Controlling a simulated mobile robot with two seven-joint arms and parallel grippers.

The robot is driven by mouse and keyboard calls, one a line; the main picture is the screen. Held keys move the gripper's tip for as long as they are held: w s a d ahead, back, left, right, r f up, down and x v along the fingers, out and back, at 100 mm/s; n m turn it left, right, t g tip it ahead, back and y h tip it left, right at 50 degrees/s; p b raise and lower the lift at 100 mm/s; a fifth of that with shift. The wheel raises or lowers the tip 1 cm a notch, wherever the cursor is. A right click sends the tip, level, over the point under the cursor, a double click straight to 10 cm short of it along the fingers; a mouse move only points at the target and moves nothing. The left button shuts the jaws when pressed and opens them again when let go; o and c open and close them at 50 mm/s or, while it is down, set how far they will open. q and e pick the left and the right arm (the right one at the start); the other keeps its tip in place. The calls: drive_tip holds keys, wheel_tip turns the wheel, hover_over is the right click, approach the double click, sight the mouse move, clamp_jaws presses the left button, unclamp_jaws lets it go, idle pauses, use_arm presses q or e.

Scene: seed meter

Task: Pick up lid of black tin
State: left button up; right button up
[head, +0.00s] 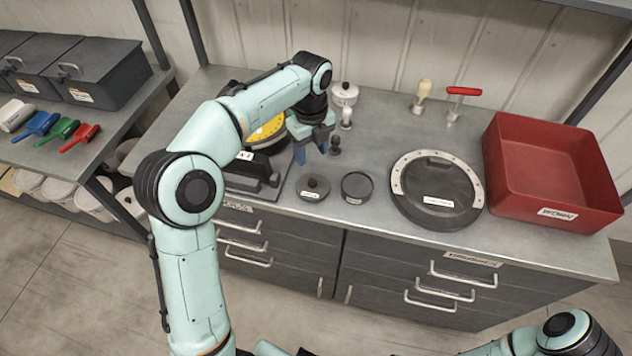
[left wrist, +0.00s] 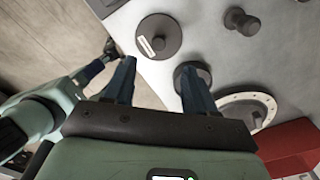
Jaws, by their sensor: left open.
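A round dark lid with a knob (head: 314,184) and a white label lies on the counter; it also shows in the left wrist view (left wrist: 159,36). Just right of it stands a round black tin (head: 357,187), open at the top, partly hidden by a finger in the left wrist view (left wrist: 192,72). My left gripper (head: 313,150) is open and empty, with blue fingers pointing down, above and behind the lid. In the left wrist view the lid lies beyond the open fingertips (left wrist: 157,66). An arm, apparently my right, shows there with a small dark end (left wrist: 108,50); its jaws are unclear.
A dark disc with a pale ring (head: 438,190) lies right of the tin, beside a red bin (head: 550,172). A small black knobbed piece (head: 335,147) stands near my gripper. A black device with a yellow disc (head: 268,130) is partly behind my left arm. The front counter edge is close.

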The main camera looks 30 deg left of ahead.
use_arm(q)
hover_over(312, 180)
wheel_tip(312, 180, down, 5)
drive_tip(key=shift+s+r+b, duration=0.1)
drive_tip(key=shift+s+b, duration=0.05)
drive_tip(key=shift+b, duration=0.25)
drive_tip(key=shift+f, duration=0.55)
drive_tip(key=shift+f+b, duration=0.35)
drive_tip(key=shift+f, duration=2.05)
clamp_jaws()
use_arm(e)
drive_tip(key=shift+s+f, duration=0.85)
drive_tip(key=shift+f, duration=0.3)
